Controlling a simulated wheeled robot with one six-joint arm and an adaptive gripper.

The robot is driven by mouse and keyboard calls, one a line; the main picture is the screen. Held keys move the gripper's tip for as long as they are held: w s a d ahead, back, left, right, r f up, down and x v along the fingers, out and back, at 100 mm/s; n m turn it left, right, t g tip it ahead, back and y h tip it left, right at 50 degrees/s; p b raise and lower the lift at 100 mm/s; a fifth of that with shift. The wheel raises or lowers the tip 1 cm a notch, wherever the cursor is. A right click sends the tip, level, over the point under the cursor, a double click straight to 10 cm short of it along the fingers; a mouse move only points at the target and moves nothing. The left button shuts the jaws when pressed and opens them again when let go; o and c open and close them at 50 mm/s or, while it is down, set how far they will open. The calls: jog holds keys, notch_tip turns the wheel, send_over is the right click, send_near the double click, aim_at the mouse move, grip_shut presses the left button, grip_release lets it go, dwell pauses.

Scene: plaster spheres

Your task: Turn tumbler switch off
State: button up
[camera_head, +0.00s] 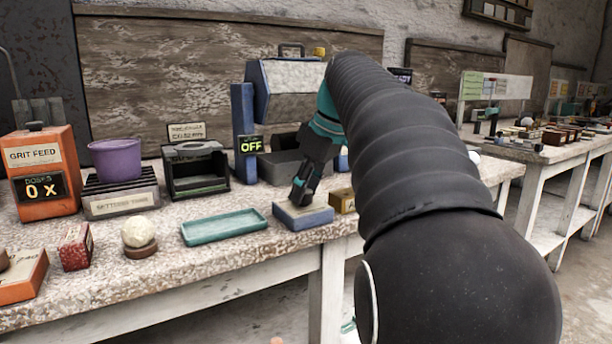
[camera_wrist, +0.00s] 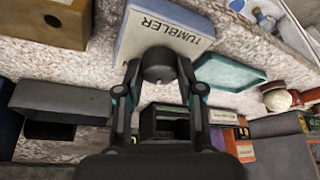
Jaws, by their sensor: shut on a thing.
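The tumbler switch is a blue box (camera_head: 303,217) near the table's front edge. In the wrist view its pale top (camera_wrist: 165,38) reads "TUMBLER", with more lettering partly hidden. A dark round knob (camera_wrist: 158,64) stands on it. My gripper (camera_head: 298,194) reaches down to the box, its fingers closed on both sides of the knob; they also show in the wrist view (camera_wrist: 159,72). The knob's own pointing is hard to tell. The tumbler (camera_head: 290,90) stands behind, a blue frame with a grey drum, and its display (camera_head: 251,145) reads "OFF".
A teal tray (camera_head: 224,227) lies left of the switch and a small brass-coloured block (camera_head: 342,201) right of it. A white sphere (camera_head: 139,232) on a stand, an orange grit feed box (camera_head: 42,170) and a purple bowl (camera_head: 116,158) are farther left.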

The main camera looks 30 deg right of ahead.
jog(key=shift+n+g+y+p, duration=0.5)
jog(key=shift+n+p, duration=0.5)
jog(key=shift+n, duration=0.7)
jog(key=o, duration=1.1)
jog(key=shift+o, duration=0.2)
jog(key=shift+d+r, duration=0.1)
jog(key=v, duration=1.1)
jog(key=shift+d+r, duration=0.15)
jog(key=shift+r, duration=0.15)
jog(key=shift+s, duration=0.1)
